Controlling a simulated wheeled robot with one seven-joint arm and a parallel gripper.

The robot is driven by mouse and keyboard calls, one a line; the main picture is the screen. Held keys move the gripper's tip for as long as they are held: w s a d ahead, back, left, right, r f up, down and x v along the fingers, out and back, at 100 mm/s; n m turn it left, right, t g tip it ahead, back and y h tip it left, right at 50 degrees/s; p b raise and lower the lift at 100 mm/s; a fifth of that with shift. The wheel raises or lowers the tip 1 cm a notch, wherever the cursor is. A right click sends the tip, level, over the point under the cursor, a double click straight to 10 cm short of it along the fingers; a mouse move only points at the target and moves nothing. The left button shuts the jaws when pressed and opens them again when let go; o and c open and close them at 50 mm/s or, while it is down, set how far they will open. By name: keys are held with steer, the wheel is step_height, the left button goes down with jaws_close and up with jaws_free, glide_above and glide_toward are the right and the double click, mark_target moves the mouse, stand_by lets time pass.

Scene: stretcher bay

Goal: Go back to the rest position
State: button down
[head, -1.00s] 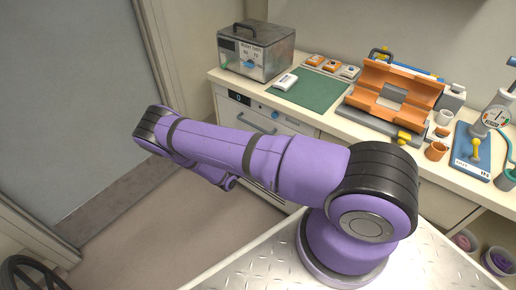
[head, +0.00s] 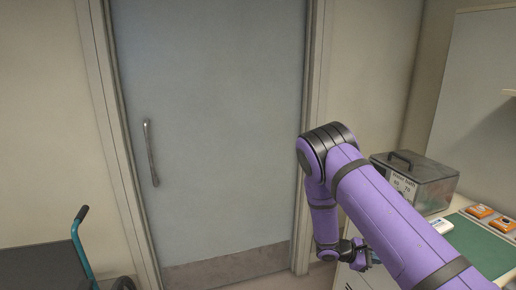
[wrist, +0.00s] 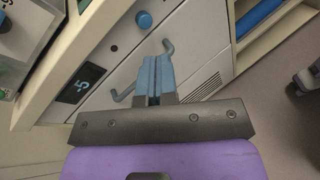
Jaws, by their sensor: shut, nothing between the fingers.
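My gripper (wrist: 155,80) shows in the wrist view with its blue fingers closed together and nothing between them. It is in front of the pale cabinet front (wrist: 110,75), near a grey bar handle (wrist: 123,95). Whether it touches the cabinet cannot be told. In the head view my purple arm reaches out at right and bends down, and the gripper end (head: 368,258) is small and partly hidden beside the cabinet.
A grey door (head: 210,130) with a metal handle (head: 151,153) fills the middle. A teal-handled wheeled thing (head: 78,240) stands at lower left. On the counter are a clear-sided box (head: 428,186), a green mat (head: 480,245) and small orange-and-white items (head: 480,211).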

steer(key=s+a+r+m+y, duration=0.1)
steer(key=s+r+m+y, duration=0.25)
steer(key=r, duration=0.65)
steer(key=s+a+r+m+y, duration=0.1)
steer(key=s+r+m+y, duration=0.2)
steer(key=r, duration=0.7)
steer(key=s+a+r+m+y, duration=0.1)
steer(key=s+r+m+y, duration=0.15)
steer(key=s+r, duration=0.45)
steer(key=s+a+r+m+t+y, duration=0.2)
steer(key=s+a+r+t+y, duration=0.1)
steer(key=s+r, duration=0.5)
steer(key=s+a+r+m+t+y, duration=0.2)
steer(key=s+a+r+t, duration=0.1)
steer(key=s+r, duration=0.5)
steer(key=s, duration=0.3)
steer(key=shift+s+r+y, duration=0.35)
steer(key=shift+r+y, duration=0.05)
